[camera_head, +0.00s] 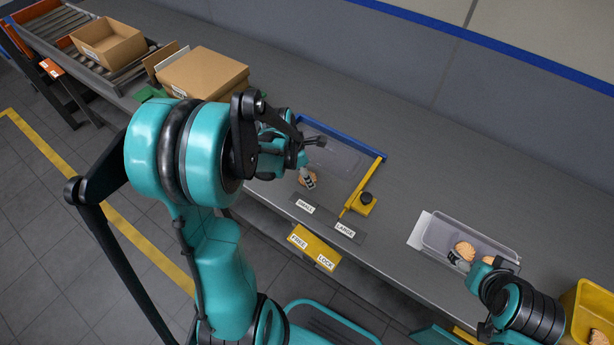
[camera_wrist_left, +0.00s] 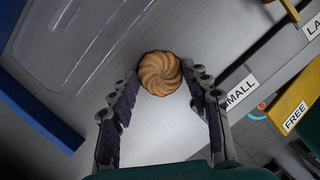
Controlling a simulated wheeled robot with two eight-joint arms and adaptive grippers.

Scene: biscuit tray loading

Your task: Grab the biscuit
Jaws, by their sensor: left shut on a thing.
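A round golden biscuit (camera_wrist_left: 160,73) with a swirled top is between the fingertips of my left gripper (camera_wrist_left: 158,88) in the left wrist view. The fingers stand either side of it and the gripper is shut on it. In the head view the biscuit (camera_head: 304,183) is partly hidden by the fingers, near the SMALL label. My right gripper (camera_head: 466,262) is at the clear tray (camera_head: 437,234) on the right, beside biscuits (camera_head: 464,250) in it. Its finger gap is too small to make out.
A yellow FREE/LOCK block (camera_head: 313,250) is at the counter's front edge. Cardboard boxes (camera_head: 203,75) stand back left. A yellow bin (camera_head: 582,316) is at right. The rear counter is clear.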

